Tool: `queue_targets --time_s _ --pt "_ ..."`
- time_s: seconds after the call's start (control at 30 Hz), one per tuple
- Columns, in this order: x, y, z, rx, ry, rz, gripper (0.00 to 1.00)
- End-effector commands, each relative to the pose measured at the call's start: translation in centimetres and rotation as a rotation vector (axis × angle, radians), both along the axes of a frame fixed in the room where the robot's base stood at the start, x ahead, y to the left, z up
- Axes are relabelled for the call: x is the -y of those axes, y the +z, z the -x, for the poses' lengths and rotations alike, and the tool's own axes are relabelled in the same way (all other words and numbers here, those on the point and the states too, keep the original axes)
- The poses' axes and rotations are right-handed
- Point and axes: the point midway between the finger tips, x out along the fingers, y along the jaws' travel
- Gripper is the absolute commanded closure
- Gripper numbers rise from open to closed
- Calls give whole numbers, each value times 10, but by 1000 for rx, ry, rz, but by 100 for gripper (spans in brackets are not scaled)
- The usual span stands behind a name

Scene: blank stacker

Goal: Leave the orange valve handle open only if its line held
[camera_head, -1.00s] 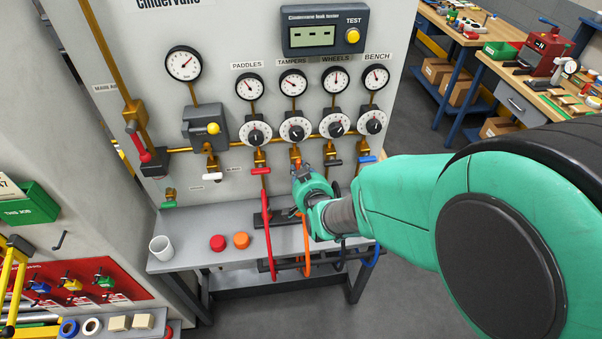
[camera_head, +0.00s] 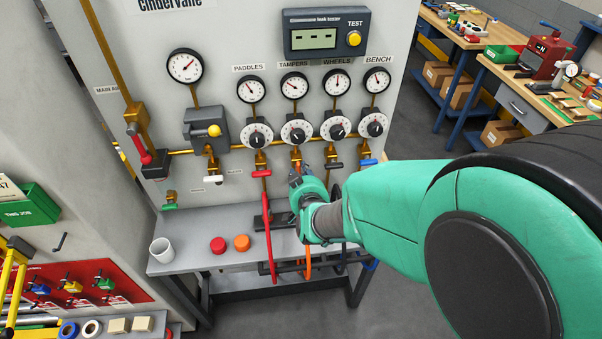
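The TAMPERS column on the grey panel has a gauge (camera_head: 294,86), a dial (camera_head: 299,131) and a brass valve below. A small bit of orange, seemingly the orange valve handle (camera_head: 298,166), shows under that valve, just above my gripper. My gripper (camera_head: 294,177) is at this spot and hides most of the handle; I cannot tell whether it touches it or whether its fingers are open or shut. The handle's angle is unclear. An orange hose (camera_head: 307,262) hangs below. The leak tester (camera_head: 326,34) shows dashes on its screen, with a yellow TEST button (camera_head: 353,39).
A red handle (camera_head: 262,173) is close on the left, a black handle (camera_head: 333,165) and a blue handle (camera_head: 368,162) on the right. A shelf (camera_head: 190,228) below carries a white cup (camera_head: 162,250), a red cap (camera_head: 218,245) and an orange cap (camera_head: 241,242).

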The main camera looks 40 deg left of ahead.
Motion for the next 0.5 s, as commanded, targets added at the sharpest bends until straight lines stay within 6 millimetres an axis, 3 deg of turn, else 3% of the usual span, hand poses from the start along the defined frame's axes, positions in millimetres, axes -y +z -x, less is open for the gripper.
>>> queue_targets --time_s 0.5 --pt "2 3 2 1 0 -2 62"
